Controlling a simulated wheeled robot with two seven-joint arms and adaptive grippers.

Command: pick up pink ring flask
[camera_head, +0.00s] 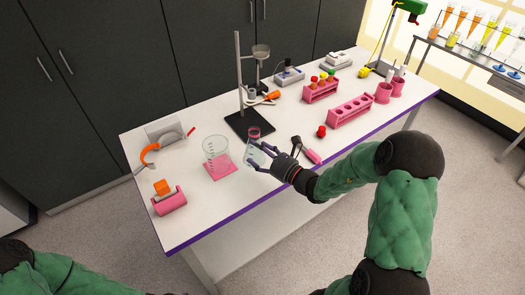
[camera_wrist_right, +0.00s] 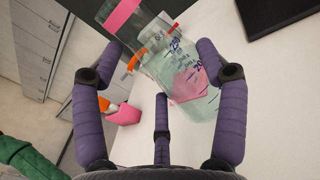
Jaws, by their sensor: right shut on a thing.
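The pink ring flask (camera_head: 256,155) is clear glass with a pink band at its neck. In the head view it stands near the table's front, right of a beaker. My right gripper (camera_head: 262,150) reaches it from the right and is shut on its body. In the right wrist view the flask (camera_wrist_right: 172,62) shows blue volume marks and lies between the purple fingers of the gripper (camera_wrist_right: 165,85). I cannot tell whether its base touches the table. My left gripper is out of view; only the left sleeve shows at the lower left.
A stand with a dark base (camera_head: 250,123) is close behind. Pink tube racks (camera_head: 350,110) and a red cap (camera_head: 321,131) are to the right.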

